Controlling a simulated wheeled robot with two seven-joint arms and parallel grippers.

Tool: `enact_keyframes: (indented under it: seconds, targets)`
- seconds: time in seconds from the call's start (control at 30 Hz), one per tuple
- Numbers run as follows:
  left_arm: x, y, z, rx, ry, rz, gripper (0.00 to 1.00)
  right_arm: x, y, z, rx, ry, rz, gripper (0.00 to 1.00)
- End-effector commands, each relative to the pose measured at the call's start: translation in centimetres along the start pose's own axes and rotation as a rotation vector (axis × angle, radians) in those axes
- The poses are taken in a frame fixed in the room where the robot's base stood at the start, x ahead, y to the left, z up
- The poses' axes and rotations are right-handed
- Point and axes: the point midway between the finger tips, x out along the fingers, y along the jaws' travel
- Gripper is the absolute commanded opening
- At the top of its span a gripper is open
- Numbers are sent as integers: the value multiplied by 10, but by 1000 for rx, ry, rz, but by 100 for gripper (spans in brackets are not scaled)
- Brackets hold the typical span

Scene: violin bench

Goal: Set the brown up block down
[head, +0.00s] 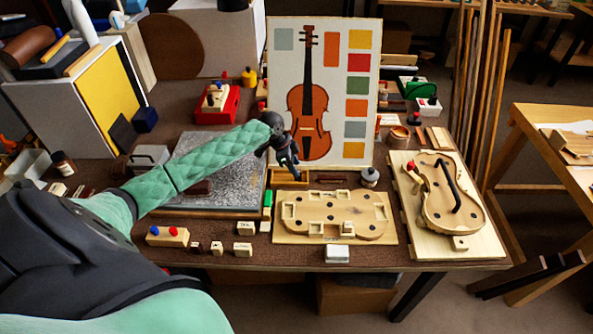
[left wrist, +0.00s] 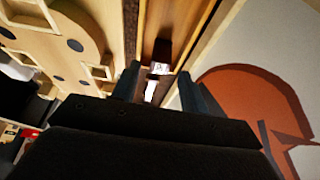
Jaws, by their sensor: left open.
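A small brown block (left wrist: 163,50) with a pale label shows in the left wrist view, in a narrow wooden tray (left wrist: 200,37). My left gripper (left wrist: 157,84) is open, and the block lies beyond its fingertips, apart from them as far as I can see. In the head view my left gripper (head: 289,163) points down over the left end of the tray (head: 315,186), in front of the violin poster. The block is not clear there. My right gripper is out of view.
A violin-shaped wooden form (head: 330,215) lies just in front of the tray. The poster board (head: 345,90) stands close behind. A grey stone slab (head: 205,165) lies to the left. Small blocks (head: 243,249) sit along the front edge. A violin body (head: 450,205) lies right.

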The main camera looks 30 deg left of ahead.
Motion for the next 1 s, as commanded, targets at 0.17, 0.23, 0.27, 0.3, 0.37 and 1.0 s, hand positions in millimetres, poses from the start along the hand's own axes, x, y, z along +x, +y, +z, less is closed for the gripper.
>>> enact_keyframes:
  seconds: [0.17, 0.23, 0.27, 0.3, 0.37, 1.0]
  targets:
    - [-34, -1, 2, 2, -1, -3, 44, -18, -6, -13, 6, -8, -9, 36]
    - [-47, -1, 2, 3, -2, -2, 44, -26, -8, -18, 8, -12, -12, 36]
    - [-52, 0, 1, 2, -1, -2, 44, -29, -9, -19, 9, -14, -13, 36]
    - [-60, 0, 1, 3, -1, -3, 44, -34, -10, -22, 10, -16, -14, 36]
    - [-69, 0, 1, 2, -1, -1, 44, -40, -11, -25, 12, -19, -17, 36]
    - [-97, 0, 0, 1, 0, 1, 44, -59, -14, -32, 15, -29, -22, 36]
